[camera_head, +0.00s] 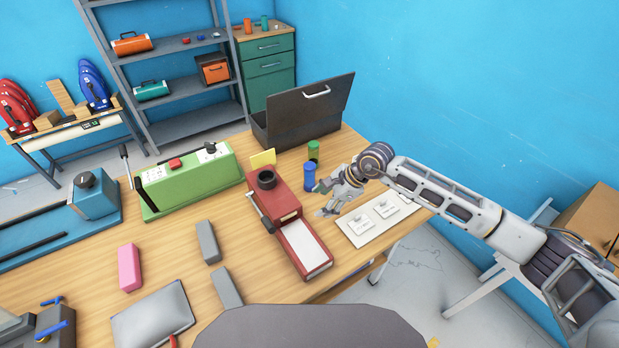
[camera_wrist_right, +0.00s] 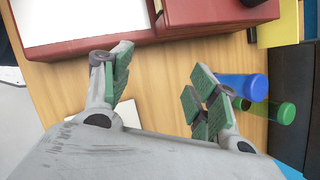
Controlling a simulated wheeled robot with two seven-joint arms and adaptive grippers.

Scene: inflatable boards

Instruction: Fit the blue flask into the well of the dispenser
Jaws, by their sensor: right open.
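The blue flask (camera_head: 309,177) stands upright on the table, just right of the red dispenser (camera_head: 285,200). The dispenser's dark round well (camera_head: 267,178) is on its raised rear part, and its opening looks empty. My right gripper (camera_head: 323,199) is open and empty, low over the table beside the blue flask. In the right wrist view, the blue flask (camera_wrist_right: 250,87) lies beyond the right-hand finger of my right gripper (camera_wrist_right: 163,85), partly hidden by it and not between the fingers. My left gripper is not in view.
A green flask (camera_head: 314,150) stands close behind the blue one. A white panel (camera_head: 370,225) lies right of the dispenser, under my right arm. An open dark case (camera_head: 300,125) stands behind. A yellow card (camera_head: 262,159) is behind the well. A green machine (camera_head: 190,182) stands left.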

